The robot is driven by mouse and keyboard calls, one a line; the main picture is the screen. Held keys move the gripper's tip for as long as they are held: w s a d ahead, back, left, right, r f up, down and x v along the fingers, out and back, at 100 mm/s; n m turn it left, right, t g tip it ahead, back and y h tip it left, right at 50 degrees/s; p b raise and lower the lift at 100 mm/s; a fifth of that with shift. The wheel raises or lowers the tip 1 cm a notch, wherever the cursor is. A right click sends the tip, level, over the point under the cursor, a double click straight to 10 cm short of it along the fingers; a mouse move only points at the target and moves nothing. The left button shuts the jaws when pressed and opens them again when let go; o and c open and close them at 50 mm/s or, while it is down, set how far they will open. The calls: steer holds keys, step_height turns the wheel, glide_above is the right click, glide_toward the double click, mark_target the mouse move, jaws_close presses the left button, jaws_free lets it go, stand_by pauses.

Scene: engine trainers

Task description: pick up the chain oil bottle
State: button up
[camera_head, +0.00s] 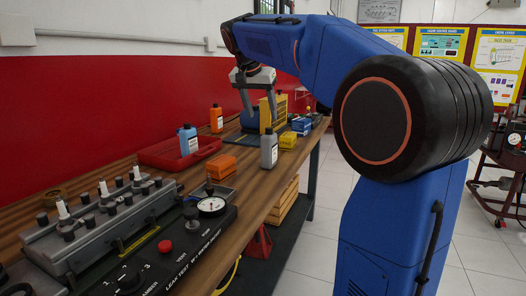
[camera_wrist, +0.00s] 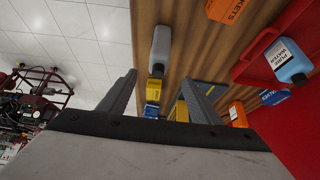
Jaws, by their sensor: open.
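Three bottles stand on the wooden bench, and none has a label I can read as chain oil. A grey bottle (camera_head: 268,150) stands near the bench's front edge; it also shows in the wrist view (camera_wrist: 161,44), beyond my fingertips. An orange bottle (camera_head: 216,119) stands farther back by the red wall. A blue bottle (camera_head: 188,140) is at the red tray; its label reads pure water in the wrist view (camera_wrist: 290,62). My gripper (camera_head: 259,110) is open and empty, pointing down above the bench, behind the grey bottle; its fingers also show in the wrist view (camera_wrist: 158,88).
A red tray (camera_head: 165,152), orange boxes (camera_head: 221,164), a yellow box (camera_head: 288,140), blue boxes (camera_head: 301,125) and a yellow rack (camera_head: 280,106) crowd the bench. The leak-test panel (camera_head: 176,250) fills the near end.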

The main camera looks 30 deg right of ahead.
mark_target(271, 145)
steer(key=x, duration=1.7)
steer(key=shift+f, duration=0.1)
steer(key=c, duration=1.5)
